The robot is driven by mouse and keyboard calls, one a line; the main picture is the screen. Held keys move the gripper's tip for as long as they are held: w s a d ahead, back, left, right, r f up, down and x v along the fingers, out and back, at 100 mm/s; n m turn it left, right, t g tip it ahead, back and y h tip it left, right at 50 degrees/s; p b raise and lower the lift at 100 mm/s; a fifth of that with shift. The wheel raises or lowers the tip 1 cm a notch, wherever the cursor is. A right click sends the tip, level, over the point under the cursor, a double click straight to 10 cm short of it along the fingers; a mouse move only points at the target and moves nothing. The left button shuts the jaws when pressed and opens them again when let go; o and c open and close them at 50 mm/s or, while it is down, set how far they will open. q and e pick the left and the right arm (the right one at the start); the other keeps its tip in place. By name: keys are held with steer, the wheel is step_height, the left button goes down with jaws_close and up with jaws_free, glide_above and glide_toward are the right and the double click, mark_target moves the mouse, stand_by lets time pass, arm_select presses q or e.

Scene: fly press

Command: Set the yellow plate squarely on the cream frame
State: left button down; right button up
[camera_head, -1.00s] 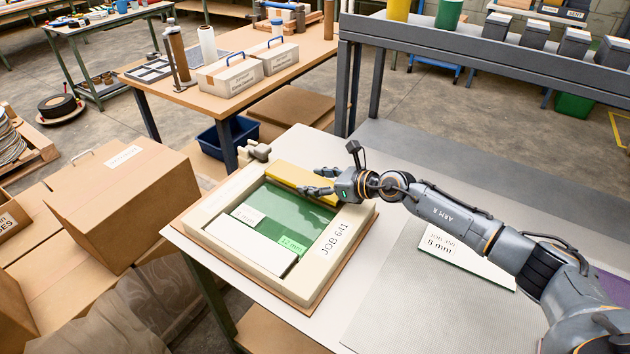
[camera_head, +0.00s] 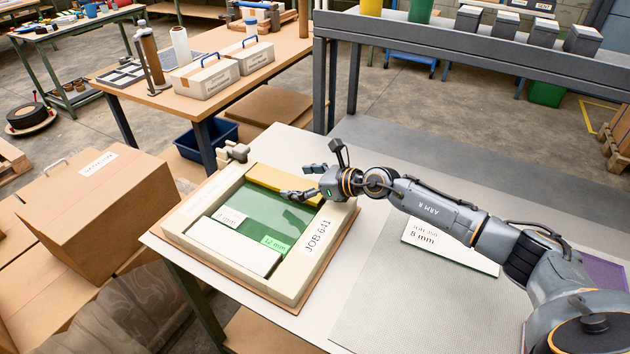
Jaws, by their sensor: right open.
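The yellow plate (camera_head: 270,180) is a flat strip along the far side of the cream frame (camera_head: 275,291), close to parallel with that side. I cannot tell whether it rests on the frame's rim or just inside it. The frame lies on a brown board on the light table and carries a "JOB 641" label. My right gripper (camera_head: 294,181) is open at the right end of the yellow plate, its fingers spread, one partly in front of the plate. The fingers hide part of that end, and contact is unclear. My left gripper is not in view.
Inside the frame are a green sheet (camera_head: 263,213), a white block (camera_head: 234,246) and small labels. A grey clamp-like part (camera_head: 232,152) stands at the frame's far left corner. A labelled pale plate (camera_head: 450,250) lies on the grey mat right of the frame, below my arm.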

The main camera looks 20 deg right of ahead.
steer(key=v, duration=1.1)
steer(key=shift+f, duration=0.1)
